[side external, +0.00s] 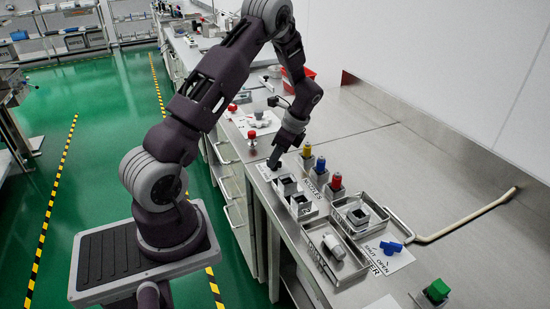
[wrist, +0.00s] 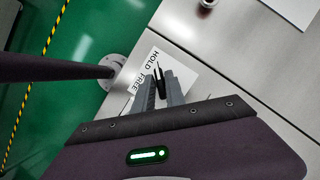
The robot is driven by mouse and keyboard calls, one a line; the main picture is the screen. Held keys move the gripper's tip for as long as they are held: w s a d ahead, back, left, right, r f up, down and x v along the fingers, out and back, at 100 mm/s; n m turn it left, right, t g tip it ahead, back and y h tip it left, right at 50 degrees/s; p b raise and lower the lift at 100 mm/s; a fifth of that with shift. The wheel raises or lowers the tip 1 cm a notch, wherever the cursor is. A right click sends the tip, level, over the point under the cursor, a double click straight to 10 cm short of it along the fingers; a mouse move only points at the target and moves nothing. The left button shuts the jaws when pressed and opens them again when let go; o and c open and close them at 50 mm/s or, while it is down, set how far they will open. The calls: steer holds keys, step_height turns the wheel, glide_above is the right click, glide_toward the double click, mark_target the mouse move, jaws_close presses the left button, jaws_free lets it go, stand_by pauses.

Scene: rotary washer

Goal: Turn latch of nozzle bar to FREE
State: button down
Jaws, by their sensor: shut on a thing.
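My gripper (wrist: 160,88) points down at the near edge of the steel bench, its two grey fingers shut on a small black latch (wrist: 161,77). The latch stands on a white card marked HOLD and FREE (wrist: 150,58). Its thin end shows past the fingertips, close to the word HOLD; its exact pointing is hard to tell. In the side external view my gripper (side external: 275,159) is low over the same card (side external: 264,171), with the latch mostly hidden.
Steel trays with dark square sockets (side external: 301,205) stand right of my gripper. Yellow, blue and red knobbed nozzles (side external: 320,165) stand behind them. A blue valve handle (side external: 390,247) and a green button (side external: 437,290) are further right.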

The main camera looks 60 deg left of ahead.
steer(key=shift+n, duration=0.4)
steer(key=n+h, duration=0.1)
steer(key=n, duration=0.2)
steer(key=shift+g, duration=0.4)
steer(key=n+h, duration=0.2)
steer(key=n, duration=0.2)
steer(key=shift+w+a+n, duration=0.1)
steer(key=shift+n, duration=0.2)
steer(key=n+h, duration=0.1)
steer(key=n, duration=0.3)
steer(key=shift+h, duration=0.3)
steer(key=shift+a+n+t+h, duration=0.1)
steer(key=shift+n+t+h, duration=0.4)
steer(key=shift+n, duration=1.7)
steer(key=c, duration=1.5)
jaws_free()
steer(key=shift+h, duration=0.3)
